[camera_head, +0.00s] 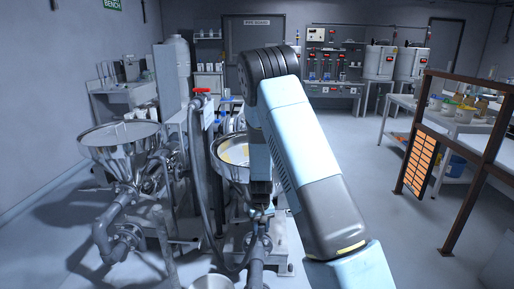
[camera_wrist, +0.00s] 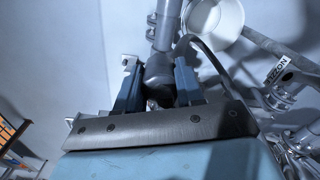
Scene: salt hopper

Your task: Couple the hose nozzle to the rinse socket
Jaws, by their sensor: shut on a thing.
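In the wrist view my gripper (camera_wrist: 157,82) has its two blue fingers closed on a grey cylindrical piece, which looks like the hose nozzle (camera_wrist: 157,72). A dark hose (camera_wrist: 212,58) curves away from beside it to the right. A grey pipe with a flange (camera_wrist: 165,28) stands just beyond the held piece, in line with it; I cannot tell whether they touch. I cannot identify the rinse socket for certain. In the head view my arm hides much of the gripper area, and a hose (camera_head: 207,205) hangs in a loop left of it.
Two steel hoppers, left (camera_head: 122,140) and right (camera_head: 228,160), stand with pipework around them. A red valve handle (camera_head: 202,90) tops a pipe between them. A white bucket (camera_wrist: 214,18) is near the pipes. A brown frame (camera_head: 470,180) stands at right; floor between is clear.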

